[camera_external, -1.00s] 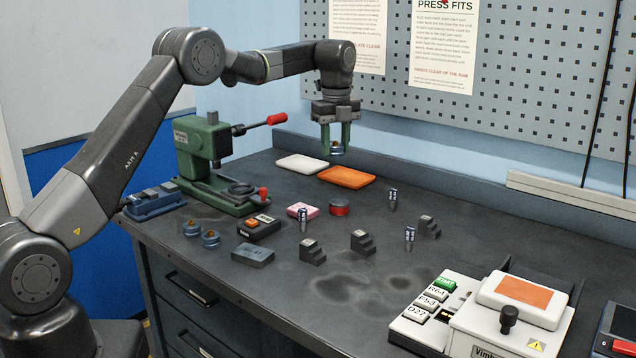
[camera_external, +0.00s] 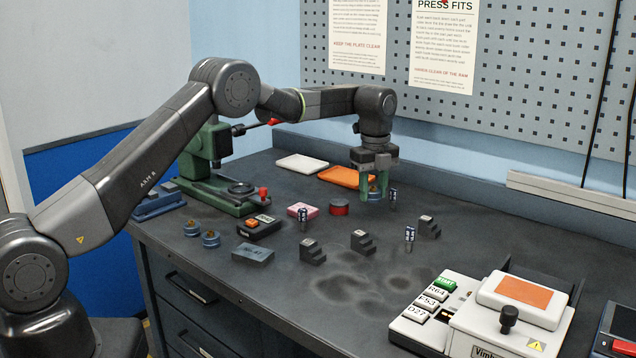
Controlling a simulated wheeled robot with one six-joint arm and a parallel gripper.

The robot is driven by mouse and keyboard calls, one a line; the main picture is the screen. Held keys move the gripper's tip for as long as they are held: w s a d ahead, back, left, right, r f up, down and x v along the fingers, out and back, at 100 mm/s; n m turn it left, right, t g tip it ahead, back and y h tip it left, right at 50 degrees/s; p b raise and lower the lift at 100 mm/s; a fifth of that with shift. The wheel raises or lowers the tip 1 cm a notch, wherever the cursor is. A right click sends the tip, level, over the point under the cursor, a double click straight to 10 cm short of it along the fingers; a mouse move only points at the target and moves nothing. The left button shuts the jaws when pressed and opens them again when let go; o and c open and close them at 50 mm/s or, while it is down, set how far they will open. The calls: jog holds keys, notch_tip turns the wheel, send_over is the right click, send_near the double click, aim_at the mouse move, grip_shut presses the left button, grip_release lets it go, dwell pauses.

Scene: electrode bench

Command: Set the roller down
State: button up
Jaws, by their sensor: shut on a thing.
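My gripper (camera_external: 378,191) is shut on a small blue roller (camera_external: 375,193) with a brass-coloured top. Its green fingers point straight down and hold the roller upright, low over the bench (camera_external: 470,215) just in front of the orange tray's right end. I cannot tell whether the roller touches the bench.
The orange tray (camera_external: 340,176) and white tray (camera_external: 302,163) lie behind. A small blue-and-white upright part (camera_external: 393,200) stands close right of my gripper. A red round tin (camera_external: 340,208) is to the left. A green press (camera_external: 212,150) stands further left. The bench's right rear is clear.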

aim_at(372, 224)
jog(key=shift+f+p, duration=0.55)
jog(key=shift+f, duration=2.45)
jog(key=shift+f, duration=0.15)
jog(key=o, duration=1)
notch_tip(372, 224, up, 12)
jog(key=shift+r+b, duration=0.2)
jog(key=shift+b, duration=0.8)
jog(key=shift+c, duration=0.4)
